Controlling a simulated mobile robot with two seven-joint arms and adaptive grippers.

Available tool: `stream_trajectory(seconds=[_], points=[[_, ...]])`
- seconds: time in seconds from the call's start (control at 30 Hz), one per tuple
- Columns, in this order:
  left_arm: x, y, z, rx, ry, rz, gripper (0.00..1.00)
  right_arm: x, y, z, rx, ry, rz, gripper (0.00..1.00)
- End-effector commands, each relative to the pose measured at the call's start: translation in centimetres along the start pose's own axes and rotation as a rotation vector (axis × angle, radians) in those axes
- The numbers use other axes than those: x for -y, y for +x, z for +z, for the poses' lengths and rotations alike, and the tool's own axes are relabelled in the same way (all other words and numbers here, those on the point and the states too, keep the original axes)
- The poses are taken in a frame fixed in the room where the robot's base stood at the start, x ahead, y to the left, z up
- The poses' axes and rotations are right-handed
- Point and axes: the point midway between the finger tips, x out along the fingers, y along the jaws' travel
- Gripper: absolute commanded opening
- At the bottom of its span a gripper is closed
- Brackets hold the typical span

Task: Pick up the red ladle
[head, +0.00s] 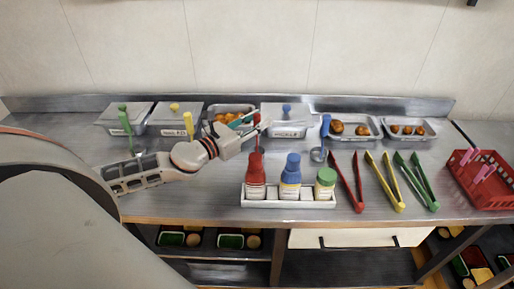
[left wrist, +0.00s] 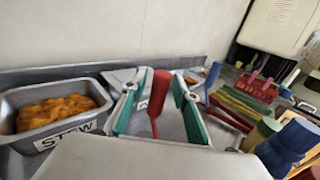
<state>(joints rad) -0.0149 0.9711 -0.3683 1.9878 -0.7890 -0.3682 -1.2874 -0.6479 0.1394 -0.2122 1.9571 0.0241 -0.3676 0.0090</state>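The red ladle shows in the left wrist view as an upright red handle (left wrist: 158,96) between the two teal-lined fingers. It stands apart from both fingers. My left gripper (head: 254,125) is open at the back of the counter, in front of the steel containers. It also shows in the left wrist view (left wrist: 160,108), with its fingers on both sides of the handle. My right gripper is not in view.
A white rack (head: 274,203) holds red, blue-capped (head: 291,170) and green-capped (head: 326,177) bottles below the gripper. Red, yellow and green tongs lie to the right, beside a red basket (head: 490,190). A steel stew container (left wrist: 20,105) stands left in the wrist view.

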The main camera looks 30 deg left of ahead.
Motion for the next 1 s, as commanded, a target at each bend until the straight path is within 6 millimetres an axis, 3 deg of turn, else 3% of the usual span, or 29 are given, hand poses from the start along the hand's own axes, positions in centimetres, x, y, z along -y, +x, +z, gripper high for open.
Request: stream_trajectory(seconds=[0.03, 0.1, 0.57, 0.77, 1.0], points=[[0.0, 0.0, 0.0, 0.000, 0.000, 0.000, 0.12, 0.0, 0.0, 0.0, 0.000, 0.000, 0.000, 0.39], [0.0, 0.0, 0.0, 0.000, 0.000, 0.000, 0.00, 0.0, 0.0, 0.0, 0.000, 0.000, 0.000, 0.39], [0.0, 0.0, 0.8, 0.003, 0.002, 0.000, 0.00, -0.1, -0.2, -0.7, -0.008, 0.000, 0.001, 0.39], [0.0, 0.0, 3.4, 0.004, 0.005, -0.001, 0.00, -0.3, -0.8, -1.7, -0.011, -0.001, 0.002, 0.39], [0.0, 0.0, 9.5, 0.005, 0.006, -0.003, 0.00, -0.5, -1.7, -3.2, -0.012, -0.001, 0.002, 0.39]])
